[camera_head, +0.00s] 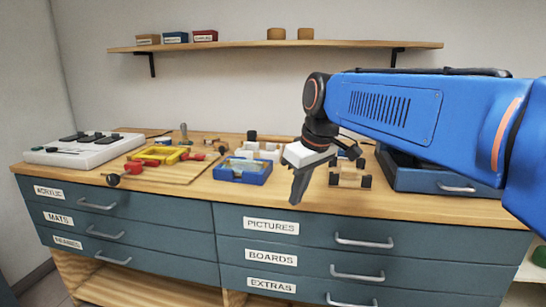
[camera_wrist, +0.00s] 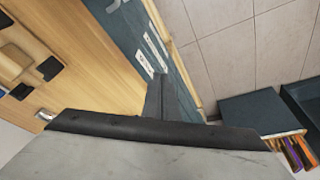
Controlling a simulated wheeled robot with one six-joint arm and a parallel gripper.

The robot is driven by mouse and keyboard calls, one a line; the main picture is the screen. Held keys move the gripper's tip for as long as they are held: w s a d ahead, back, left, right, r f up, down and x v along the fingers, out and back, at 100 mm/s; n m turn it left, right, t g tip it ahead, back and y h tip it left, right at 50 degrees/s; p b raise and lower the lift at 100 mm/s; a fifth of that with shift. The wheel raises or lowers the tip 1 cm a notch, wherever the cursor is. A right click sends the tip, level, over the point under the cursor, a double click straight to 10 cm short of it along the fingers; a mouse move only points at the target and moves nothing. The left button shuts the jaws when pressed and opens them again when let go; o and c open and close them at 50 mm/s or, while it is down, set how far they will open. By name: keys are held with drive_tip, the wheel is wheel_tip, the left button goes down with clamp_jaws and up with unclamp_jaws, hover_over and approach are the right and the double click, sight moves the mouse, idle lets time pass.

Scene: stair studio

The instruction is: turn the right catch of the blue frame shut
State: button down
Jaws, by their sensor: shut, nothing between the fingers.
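The blue frame (camera_head: 258,179) lies flat on the worktop near the front edge, left of my gripper, with a pale and yellowish panel inside it. Its right catch is too small to make out in the head view. My gripper (camera_head: 294,201) points down in front of the worktop's front edge, to the right of the frame and apart from it. Its fingers are shut with nothing between them. In the wrist view the gripper (camera_wrist: 163,80) shows over the drawer fronts and floor; the blue frame is not in that view.
A yellow frame (camera_head: 181,152) with red-handled clamps lies to the left on a board. Small white blocks (camera_head: 268,154) stand behind the blue frame. A wooden piece with dark ends (camera_head: 349,180) and a blue case (camera_head: 420,180) are on the right. Labelled drawers (camera_head: 310,240) are below.

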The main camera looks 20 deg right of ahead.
drive_tip(key=w+d+r+n, duration=0.2)
drive_tip(key=w+d+r, duration=0.2)
drive_tip(key=w+r, duration=0.2)
drive_tip(key=w+d+r+n+y, duration=0.1)
drive_tip(key=w+d+r, duration=0.3)
drive_tip(key=w, duration=0.5)
wheel_tip(320, 180, up, 2)
drive_tip(key=shift+w+r+n+g+y, duration=0.1)
drive_tip(key=shift+w+n+g+y, duration=0.25)
drive_tip(key=shift+n, duration=0.55)
drive_tip(key=x, duration=0.9)
drive_tip(key=shift+a+f, duration=0.15)
drive_tip(key=shift+f, duration=0.15)
drive_tip(key=shift+w+a+f, duration=0.2)
drive_tip(key=shift+w+a, duration=0.25)
drive_tip(key=shift+w, duration=0.15)
drive_tip(key=shift+w+a+f, duration=0.25)
drive_tip(key=shift+w+a, duration=0.25)
drive_tip(key=shift+w, duration=0.1)
drive_tip(key=shift+w+a, duration=0.35)
drive_tip(key=shift+w, duration=0.1)
